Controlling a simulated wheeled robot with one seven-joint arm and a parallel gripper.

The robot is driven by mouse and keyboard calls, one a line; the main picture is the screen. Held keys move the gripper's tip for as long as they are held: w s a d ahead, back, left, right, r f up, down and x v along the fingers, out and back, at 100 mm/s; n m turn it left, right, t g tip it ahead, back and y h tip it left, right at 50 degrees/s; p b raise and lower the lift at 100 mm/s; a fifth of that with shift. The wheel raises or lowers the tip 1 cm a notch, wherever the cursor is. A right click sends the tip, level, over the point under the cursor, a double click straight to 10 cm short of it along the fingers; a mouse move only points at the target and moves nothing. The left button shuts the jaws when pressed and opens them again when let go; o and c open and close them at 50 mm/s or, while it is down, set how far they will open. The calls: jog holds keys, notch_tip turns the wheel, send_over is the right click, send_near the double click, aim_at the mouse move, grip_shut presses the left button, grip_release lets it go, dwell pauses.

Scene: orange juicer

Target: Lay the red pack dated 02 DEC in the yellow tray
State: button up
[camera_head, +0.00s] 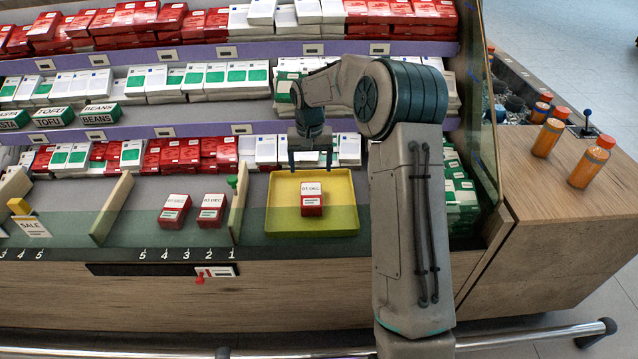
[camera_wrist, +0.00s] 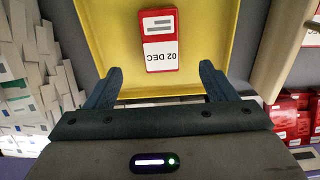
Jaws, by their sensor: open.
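The yellow tray (camera_head: 343,218) sits at the right of the lowest shelf. The red pack with a white label (camera_head: 312,205) rests inside it, near the middle, apart from the tray's walls. In the wrist view the pack (camera_wrist: 161,52) shows "02 DEC" upside down, and the yellow tray floor (camera_wrist: 105,35) surrounds it. My gripper (camera_head: 310,165) is above the tray's back part, fingers pointing down. In the wrist view its two fingers (camera_wrist: 160,78) are spread with nothing between them, and the pack lies clear beyond the fingertips.
Two similar red packs, left (camera_head: 174,210) and right (camera_head: 211,208), stand in the lane left of the tray. A wooden divider (camera_head: 238,203) separates them from it. Shelves behind hold rows of red, white and green packs. Orange bottles (camera_head: 549,137) stand on the right counter.

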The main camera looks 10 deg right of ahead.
jog(key=s+r+n+h, duration=0.1)
jog(key=s+r, duration=0.4)
jog(key=s, duration=0.3)
jog(key=s+r, duration=0.5)
jog(key=s, duration=0.4)
jog(key=s+n+t+y, duration=0.1)
jog(key=s, duration=1.6)
jog(key=shift+s+d+f+t, duration=0.2)
jog(key=shift+s+f+t, duration=0.1)
jog(key=shift+t, duration=0.1)
